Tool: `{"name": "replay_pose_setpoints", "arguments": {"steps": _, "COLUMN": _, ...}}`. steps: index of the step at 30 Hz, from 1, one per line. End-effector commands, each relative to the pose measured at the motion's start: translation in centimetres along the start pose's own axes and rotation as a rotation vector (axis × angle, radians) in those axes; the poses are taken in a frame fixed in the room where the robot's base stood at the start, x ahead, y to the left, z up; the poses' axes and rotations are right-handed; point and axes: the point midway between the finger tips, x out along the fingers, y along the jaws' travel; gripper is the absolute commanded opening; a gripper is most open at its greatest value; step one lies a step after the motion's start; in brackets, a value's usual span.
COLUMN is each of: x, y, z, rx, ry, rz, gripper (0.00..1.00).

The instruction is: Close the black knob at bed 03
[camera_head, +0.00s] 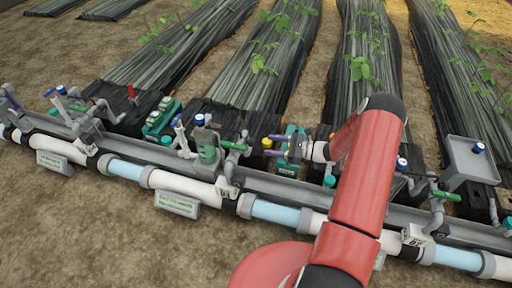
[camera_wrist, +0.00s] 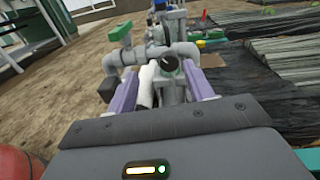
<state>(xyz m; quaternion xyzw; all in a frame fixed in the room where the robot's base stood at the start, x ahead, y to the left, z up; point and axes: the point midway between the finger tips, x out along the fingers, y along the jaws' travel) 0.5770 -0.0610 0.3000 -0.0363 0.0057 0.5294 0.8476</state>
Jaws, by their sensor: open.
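In the wrist view a black round knob (camera_wrist: 168,65) sits on a grey pipe fitting, just beyond and between the tips of my two purple-sided fingers. My gripper (camera_wrist: 163,88) is open, with a finger on either side of the grey valve body below the knob. I cannot tell whether either finger touches it. In the head view my gripper (camera_head: 286,147) reaches left over the pipe rail, near a yellow knob (camera_head: 267,142) and a teal block. The black knob cannot be made out there, and no bed number is readable.
In the head view several valves line the grey rail (camera_head: 300,192), with a green-handled valve (camera_head: 235,146) left of my gripper. A grey tray (camera_head: 470,158) stands at right. Bare soil lies in front.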

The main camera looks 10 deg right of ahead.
Motion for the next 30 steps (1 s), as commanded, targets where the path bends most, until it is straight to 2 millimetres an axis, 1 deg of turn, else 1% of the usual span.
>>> {"name": "replay_pose_setpoints", "arguments": {"steps": 1, "x": -0.3, "y": -0.2, "z": -1.3, "rx": 0.026, "ry": -0.020, "rz": -0.030, "gripper": 0.52}}
{"name": "replay_pose_setpoints", "arguments": {"steps": 3, "x": -0.5, "y": -0.5, "z": -2.1, "rx": 0.047, "ry": -0.038, "rz": -0.056, "gripper": 0.52}}
{"name": "replay_pose_setpoints", "arguments": {"steps": 6, "x": -0.3, "y": -0.7, "z": -2.5, "rx": 0.059, "ry": -0.049, "rz": -0.071, "gripper": 0.52}}
{"name": "replay_pose_setpoints", "arguments": {"steps": 8, "x": 0.2, "y": -0.7, "z": -2.5, "rx": 0.060, "ry": -0.050, "rz": -0.071, "gripper": 0.52}}
{"name": "replay_pose_setpoints", "arguments": {"steps": 15, "x": 4.1, "y": -0.9, "z": -2.2, "rx": 0.058, "ry": -0.048, "rz": -0.067, "gripper": 0.52}}
{"name": "replay_pose_setpoints", "arguments": {"steps": 19, "x": 5.8, "y": -1.0, "z": -2.2, "rx": 0.057, "ry": -0.047, "rz": -0.068, "gripper": 0.52}}
{"name": "replay_pose_setpoints", "arguments": {"steps": 24, "x": 7.0, "y": -1.2, "z": -2.1, "rx": 0.057, "ry": -0.046, "rz": -0.070, "gripper": 0.52}}
{"name": "replay_pose_setpoints", "arguments": {"steps": 30, "x": 7.2, "y": -1.2, "z": -2.1, "rx": 0.057, "ry": -0.046, "rz": -0.070, "gripper": 0.52}}
